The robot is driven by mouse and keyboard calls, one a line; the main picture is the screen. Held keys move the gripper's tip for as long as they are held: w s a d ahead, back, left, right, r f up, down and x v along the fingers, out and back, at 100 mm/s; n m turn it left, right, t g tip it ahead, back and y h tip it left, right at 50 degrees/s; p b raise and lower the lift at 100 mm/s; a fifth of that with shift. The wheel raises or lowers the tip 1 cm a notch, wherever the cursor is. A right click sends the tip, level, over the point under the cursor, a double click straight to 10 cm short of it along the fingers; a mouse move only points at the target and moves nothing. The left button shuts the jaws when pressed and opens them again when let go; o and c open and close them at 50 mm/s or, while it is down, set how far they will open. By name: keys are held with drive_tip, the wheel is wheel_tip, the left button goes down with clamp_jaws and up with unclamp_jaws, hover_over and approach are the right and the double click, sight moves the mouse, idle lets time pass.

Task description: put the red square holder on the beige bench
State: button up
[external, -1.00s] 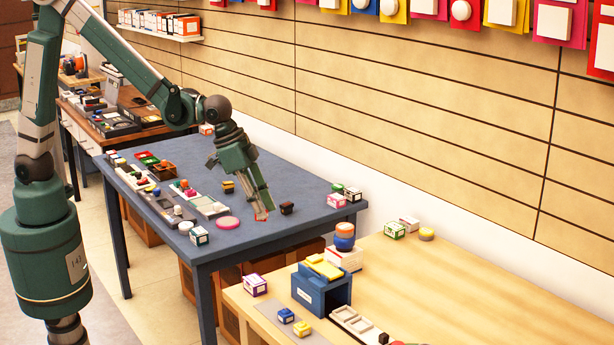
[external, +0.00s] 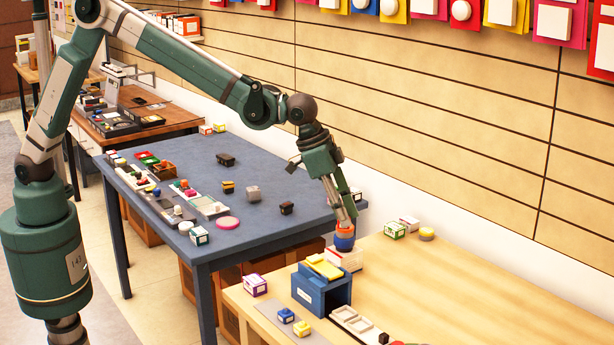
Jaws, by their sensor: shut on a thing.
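My gripper (external: 345,222) points down near the far left corner of the beige bench (external: 480,290), by the end of the blue-grey table. It is shut on the small red square holder (external: 346,226), which shows only as a bit of red at the fingertips. In the picture the holder overlaps the orange top of a stack with a blue round piece (external: 344,243). I cannot tell whether they touch or how high the holder is.
The blue-grey table (external: 270,222) carries several small boxes and trays. On the bench stand a white-and-red box (external: 345,260) under the stack, a blue open box (external: 318,292), a white tray (external: 358,322) and a green-and-white box (external: 394,230). The bench's middle right is clear.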

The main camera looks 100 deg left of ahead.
drive_tip(key=w+d+f, duration=0.2)
drive_tip(key=w+d, duration=0.6)
drive_tip(key=w, duration=0.6)
drive_tip(key=w+d+f, duration=0.2)
drive_tip(key=w+d, duration=0.6)
drive_tip(key=w, duration=0.5)
drive_tip(key=shift+w+f, duration=0.1)
drive_tip(key=shift+f, duration=2.2)
drive_tip(key=shift+f, duration=0.1)
drive_tip(key=shift+a+f+b, duration=0.1)
drive_tip(key=shift+f+b, duration=0.35)
drive_tip(key=shift+f, duration=2.55)
drive_tip(key=shift+f, duration=1.85)
drive_tip(key=shift+f+b, duration=0.2)
drive_tip(key=shift+b, duration=0.15)
drive_tip(key=o, duration=0.8)
